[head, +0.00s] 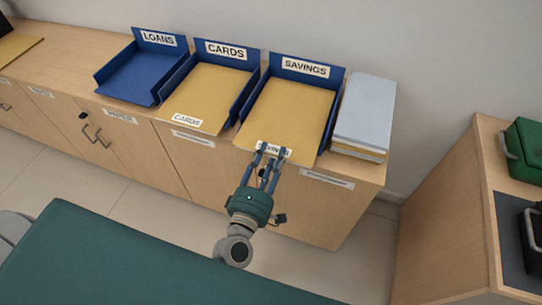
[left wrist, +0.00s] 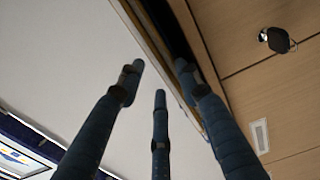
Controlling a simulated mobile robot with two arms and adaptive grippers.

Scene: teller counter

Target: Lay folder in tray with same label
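Three blue trays stand in a row on the wooden counter, labelled LOANS (head: 162,39), CARDS (head: 228,49) and SAVINGS (head: 306,67). A tan folder labelled SAVINGS (head: 290,112) lies flat in the SAVINGS tray, its label at the front edge. A tan folder labelled CARDS (head: 210,95) lies in the CARDS tray. The LOANS tray is empty. My left gripper (head: 268,150) is at the front edge of the SAVINGS folder, its fingers partly covering the label. In the left wrist view its fingers (left wrist: 160,75) are apart with nothing between them. My right gripper is out of view.
A stack of grey and tan folders (head: 365,112) stands right of the SAVINGS tray. Another tan folder (head: 18,50) lies at the counter's far left. A green box (head: 525,150) sits on a separate cabinet at right. Tiled floor lies in front of the counter.

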